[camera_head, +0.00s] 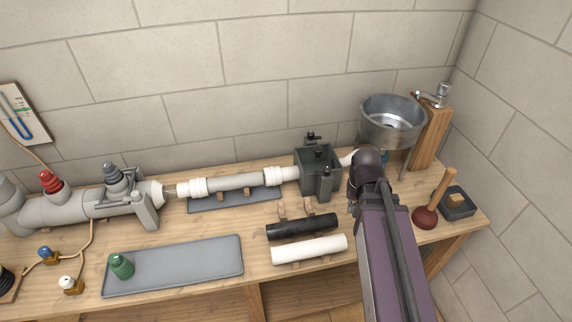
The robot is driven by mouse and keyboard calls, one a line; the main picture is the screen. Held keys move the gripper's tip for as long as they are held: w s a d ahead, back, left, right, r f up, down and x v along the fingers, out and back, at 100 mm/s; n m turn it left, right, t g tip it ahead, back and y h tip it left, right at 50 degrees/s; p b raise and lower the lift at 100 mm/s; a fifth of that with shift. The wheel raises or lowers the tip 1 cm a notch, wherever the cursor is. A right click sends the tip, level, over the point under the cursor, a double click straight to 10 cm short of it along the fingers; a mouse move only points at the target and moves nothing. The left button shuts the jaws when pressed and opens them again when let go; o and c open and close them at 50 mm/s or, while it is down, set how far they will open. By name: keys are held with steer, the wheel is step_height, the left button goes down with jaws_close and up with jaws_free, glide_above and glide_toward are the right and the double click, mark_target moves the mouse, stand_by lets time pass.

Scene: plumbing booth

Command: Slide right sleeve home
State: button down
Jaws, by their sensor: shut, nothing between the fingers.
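A pale grey pipe (236,182) runs along the back of the bench. The right sleeve (272,176), a white collar, sits around the pipe's right end, beside a short white pipe (290,173) that runs to the dark green box (317,172). I cannot tell how far the sleeve overlaps the joint. The left sleeve (193,187) is a similar white collar at the pipe's left end. My gripper (352,201) is right of the green box, apart from the right sleeve. It is shut and empty, and mostly hidden by my arm.
Black (302,226) and white (309,249) tubes lie on rests in front. A grey mat (185,266) holds a green cap (121,266). A metal basin (390,123) and a plunger (427,216) stand right. A valved grey pipe (70,207) is left.

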steer(key=w+a+r+m+y+p, duration=0.1)
steer(key=w+a+m, duration=0.3)
steer(key=w, duration=0.3)
steer(key=w+a+r+m+y, duration=0.1)
steer(key=w+a+m, duration=0.2)
steer(key=w+a, duration=0.3)
steer(key=m+g+y+p, duration=0.1)
steer(key=m+y, duration=0.1)
steer(key=m, duration=0.5)
glide_toward(283, 170)
step_height(283, 170, up, 3)
steer(key=shift+w+d+f, duration=0.15)
steer(key=shift+w+d, duration=0.1)
steer(key=shift+d, duration=0.15)
steer(key=shift+f, duration=0.1)
steer(key=b+x, duration=0.9)
steer(key=shift+s+a+f, duration=0.1)
steer(key=shift+f, duration=0.25)
